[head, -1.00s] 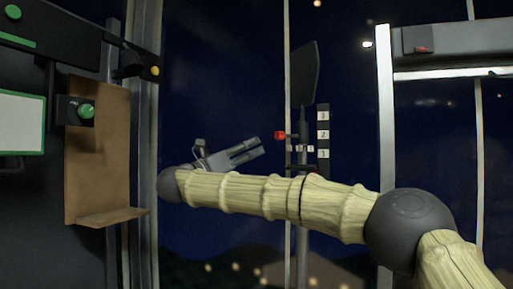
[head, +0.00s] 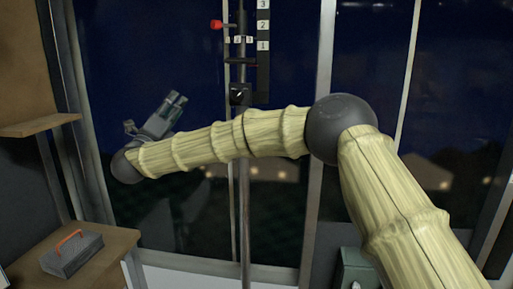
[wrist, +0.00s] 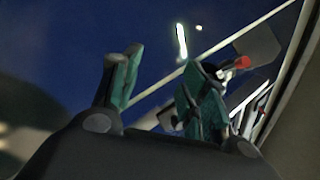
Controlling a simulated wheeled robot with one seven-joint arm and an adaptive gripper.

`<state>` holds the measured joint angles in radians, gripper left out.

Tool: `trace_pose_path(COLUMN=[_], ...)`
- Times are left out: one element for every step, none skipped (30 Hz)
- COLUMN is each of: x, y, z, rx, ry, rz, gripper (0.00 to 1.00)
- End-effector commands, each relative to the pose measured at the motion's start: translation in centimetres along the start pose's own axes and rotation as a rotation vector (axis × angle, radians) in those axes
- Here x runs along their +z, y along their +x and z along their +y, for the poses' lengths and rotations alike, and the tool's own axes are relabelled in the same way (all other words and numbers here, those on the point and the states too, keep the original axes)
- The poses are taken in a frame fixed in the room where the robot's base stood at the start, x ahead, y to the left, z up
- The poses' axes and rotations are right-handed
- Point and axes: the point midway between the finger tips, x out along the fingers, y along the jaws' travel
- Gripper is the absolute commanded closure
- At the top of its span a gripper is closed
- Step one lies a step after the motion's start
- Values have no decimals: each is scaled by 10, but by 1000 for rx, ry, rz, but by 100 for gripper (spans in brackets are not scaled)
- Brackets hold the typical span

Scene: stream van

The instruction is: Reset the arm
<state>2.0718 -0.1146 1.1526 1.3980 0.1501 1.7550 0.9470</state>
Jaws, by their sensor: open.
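My gripper (head: 176,101) is at the far end of my arm, left of the middle in the head view. It points up and to the right, in front of the dark window. In the wrist view my gripper (wrist: 160,82) shows its two greenish fingers spread apart with nothing between them. My arm, with pale ribbed links and dark round joints, reaches from the lower right across to the left.
A dark pole (head: 244,190) stands behind my arm, with a red knob (head: 216,25) and a numbered strip (head: 263,45). A grey box with an orange handle (head: 72,255) rests on a wooden shelf (head: 115,245) at lower left. A greenish box (head: 357,270) stands at the bottom.

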Motion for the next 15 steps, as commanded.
trace_pose_path(x=[-15,-23,-35,-44,-54,-67,-77,-88,-102,-113,-124,-140,-152,-164,-180], y=[-12,-20,-29,-37,-45,-55,-64,-72,-83,-92,-101,-113,-122,-132,-144], z=[24,37,54,67,79,95,106,118,132,142,152,164,174,182,192], rx=[43,69,102,126,152,185,210,234,266,292,316,350,375,400,433], ry=[-65,-103,-154,-192,-229,-278,-313,-350,-395,-430,-463,-508,-540,-572,-613], rz=[-36,-59,-89,-110,-131,-159,-179,-200,-226,-247,-265,-291,-310,-328,-353], gripper=[56,56,56,56,56,56,56,56,56,56,56,56,56,56,56])
